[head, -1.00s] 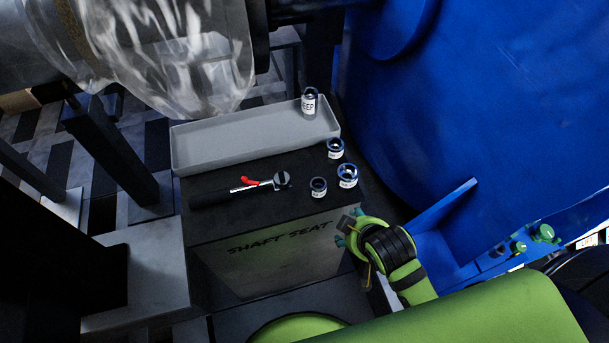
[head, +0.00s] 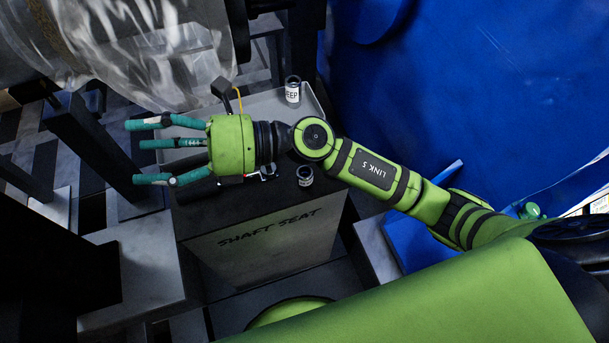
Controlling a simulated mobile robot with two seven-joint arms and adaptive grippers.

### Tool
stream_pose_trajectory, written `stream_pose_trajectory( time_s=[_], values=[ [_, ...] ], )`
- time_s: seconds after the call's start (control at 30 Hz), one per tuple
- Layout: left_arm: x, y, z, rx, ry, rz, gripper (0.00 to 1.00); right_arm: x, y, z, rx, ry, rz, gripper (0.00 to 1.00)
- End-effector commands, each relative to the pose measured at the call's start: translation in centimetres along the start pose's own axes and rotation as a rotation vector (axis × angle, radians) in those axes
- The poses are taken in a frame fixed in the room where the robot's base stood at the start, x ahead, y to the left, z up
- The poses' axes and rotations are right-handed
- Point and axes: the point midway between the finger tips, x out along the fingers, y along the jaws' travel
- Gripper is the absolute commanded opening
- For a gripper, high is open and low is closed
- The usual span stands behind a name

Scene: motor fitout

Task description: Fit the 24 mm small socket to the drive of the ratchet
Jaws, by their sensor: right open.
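My right gripper (head: 142,151) is open and empty, its teal fingers spread and pointing left. It hangs above the left part of the black-topped stand marked SHAFT SEAT (head: 235,208). The ratchet lies on that top, mostly hidden under the gripper; a bit of its head (head: 264,173) shows below the wrist. One small dark socket (head: 305,176) with a white label stands just right of it; the label is too small to read. Two other sockets seen earlier are now hidden behind my right arm. My left gripper is not in view.
A grey tray (head: 262,103) lies at the back of the stand, with a socket labelled DEEP (head: 293,90) upright at its right end. A large blue housing (head: 470,90) fills the right. A clear-wrapped shaft (head: 150,50) hangs at upper left.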

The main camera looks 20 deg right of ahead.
Motion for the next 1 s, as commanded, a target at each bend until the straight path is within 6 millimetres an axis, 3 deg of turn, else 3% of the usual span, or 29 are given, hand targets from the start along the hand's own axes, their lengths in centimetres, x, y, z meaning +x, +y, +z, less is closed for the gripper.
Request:
stream_pose_trajectory(
  time_s=[0.03,0.13,0.23,0.3,0.4,0.53,0.7,1.0],
  values=[
    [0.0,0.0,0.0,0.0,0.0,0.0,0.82,-0.1,-1.0,-2.6,-0.119,0.177,-0.019,0.64],
    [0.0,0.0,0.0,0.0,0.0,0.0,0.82,-2.3,-4.3,-7.4,-0.324,0.534,-0.076,0.64],
    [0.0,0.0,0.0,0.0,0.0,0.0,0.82,-7.3,-8.8,-10.1,-0.487,0.894,-0.169,0.64],
    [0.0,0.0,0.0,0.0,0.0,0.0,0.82,-11.6,-11.7,-10.3,-0.565,1.127,-0.251,0.64],
    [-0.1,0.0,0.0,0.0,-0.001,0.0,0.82,-17.6,-14.7,-8.9,-0.625,1.405,-0.37,0.64],
    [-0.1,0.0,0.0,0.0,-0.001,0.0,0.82,-23.0,-16.3,-6.5,-0.641,1.634,-0.491,0.64],
    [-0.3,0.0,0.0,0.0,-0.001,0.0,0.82,-25.6,-16.9,-5.6,-0.632,1.737,-0.548,0.64],
    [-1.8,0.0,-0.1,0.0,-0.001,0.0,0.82,-26.4,-18.6,-8.6,-0.627,1.738,-0.544,0.64]
  ],
)
